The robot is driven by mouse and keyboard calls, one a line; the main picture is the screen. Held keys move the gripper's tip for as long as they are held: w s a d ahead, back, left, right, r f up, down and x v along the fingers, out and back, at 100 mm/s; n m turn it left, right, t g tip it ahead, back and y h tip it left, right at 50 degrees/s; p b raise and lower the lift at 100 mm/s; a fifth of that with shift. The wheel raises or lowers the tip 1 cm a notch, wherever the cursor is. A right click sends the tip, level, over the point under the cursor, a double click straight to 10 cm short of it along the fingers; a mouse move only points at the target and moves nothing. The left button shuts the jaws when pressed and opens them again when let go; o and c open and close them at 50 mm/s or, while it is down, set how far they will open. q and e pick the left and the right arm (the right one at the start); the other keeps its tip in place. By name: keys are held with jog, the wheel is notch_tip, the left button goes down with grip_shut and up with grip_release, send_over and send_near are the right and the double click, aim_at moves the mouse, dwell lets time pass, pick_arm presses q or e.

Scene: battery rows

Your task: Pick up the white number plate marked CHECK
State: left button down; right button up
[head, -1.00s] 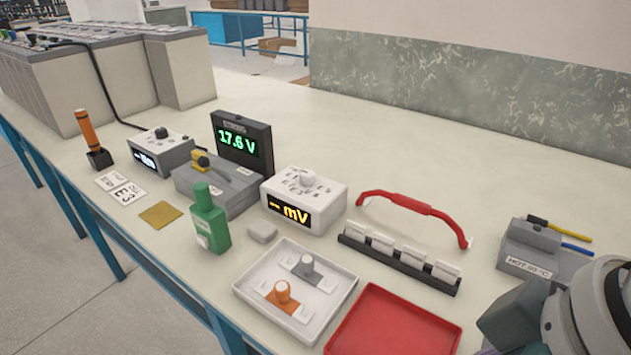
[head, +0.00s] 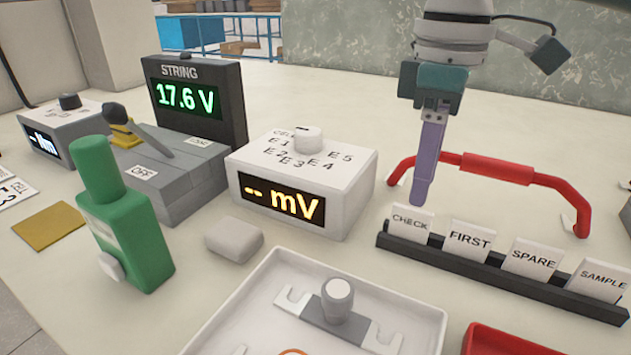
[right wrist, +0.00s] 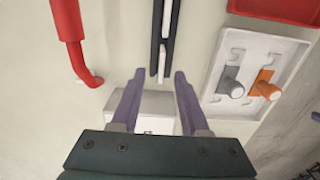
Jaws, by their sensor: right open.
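The white plate marked CHECK (head: 410,224) stands upright at the left end of a black rack (head: 480,268). My right gripper (head: 421,198) points down just above and behind that plate in the head view. Its purple fingers overlap in line there. In the right wrist view my right gripper (right wrist: 159,77) is open and empty. The CHECK plate shows edge-on (right wrist: 161,64) at the end of the rack (right wrist: 152,45), just ahead of the gap between the fingertips. I see no contact with it. My left gripper is not in view.
Plates marked FIRST (head: 469,240), SPARE (head: 531,259) and SAMPLE (head: 598,280) share the rack. A red handle (head: 500,168) lies behind it. A white mV meter (head: 345,175) stands close at left. A white tray (head: 235,315) and red tray (head: 485,340) lie in front.

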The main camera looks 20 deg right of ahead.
aim_at(414, 209)
jog(key=f+b, duration=0.1)
jog(key=f, duration=0.5)
jog(key=shift+a, duration=0.2)
jog(key=shift+c, duration=0.2)
grip_shut()
